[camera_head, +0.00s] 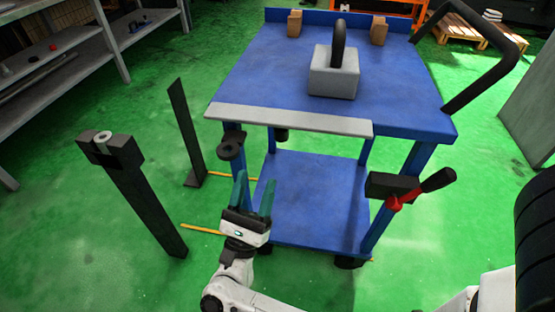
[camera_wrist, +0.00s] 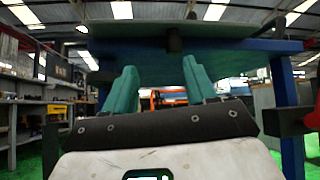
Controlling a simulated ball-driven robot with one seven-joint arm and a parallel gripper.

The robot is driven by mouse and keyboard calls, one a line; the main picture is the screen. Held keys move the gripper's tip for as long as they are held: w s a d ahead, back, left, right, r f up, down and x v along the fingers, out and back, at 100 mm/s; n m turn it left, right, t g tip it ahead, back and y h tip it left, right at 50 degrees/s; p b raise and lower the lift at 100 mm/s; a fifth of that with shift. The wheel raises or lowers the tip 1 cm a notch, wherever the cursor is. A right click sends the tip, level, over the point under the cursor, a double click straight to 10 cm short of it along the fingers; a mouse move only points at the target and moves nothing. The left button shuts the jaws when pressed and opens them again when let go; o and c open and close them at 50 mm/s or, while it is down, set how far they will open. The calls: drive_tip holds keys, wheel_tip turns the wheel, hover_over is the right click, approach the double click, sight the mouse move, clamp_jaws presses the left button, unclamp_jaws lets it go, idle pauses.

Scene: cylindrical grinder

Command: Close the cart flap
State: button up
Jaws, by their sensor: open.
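The blue cart (camera_head: 280,70) stands in front of me, with a flat top and a lower shelf (camera_head: 310,195). A light grey strip, which looks like the flap (camera_head: 290,120), runs along the near edge of the top; I cannot tell its exact angle. My gripper (camera_head: 254,187) has teal fingers spread apart and empty, pointing up below and in front of that edge. In the wrist view, the fingers (camera_wrist: 161,80) stand under the underside of the top (camera_wrist: 230,50), apart from it. A dark round part (camera_wrist: 174,40) hangs there.
A grey block with a black ring (camera_head: 334,75) sits on the top. A red-and-black handle (camera_head: 420,188) sticks out at the cart's right front leg. Dark posts (camera_head: 145,200) stand at left. A black push handle (camera_head: 495,75) is at right.

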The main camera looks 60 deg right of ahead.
sight(286, 128)
drive_tip(key=d+r+m+g, duration=0.2)
drive_tip(key=d+r+g, duration=0.1)
drive_tip(key=d+r, duration=0.3)
drive_tip(key=shift+s+d+m+p, duration=0.3)
drive_tip(key=shift+s+d+p, duration=0.1)
drive_tip(key=shift+d, duration=0.55)
drive_tip(key=shift+r, duration=0.1)
drive_tip(key=shift+c, duration=0.4)
clamp_jaws()
drive_tip(key=shift+a+r, duration=0.1)
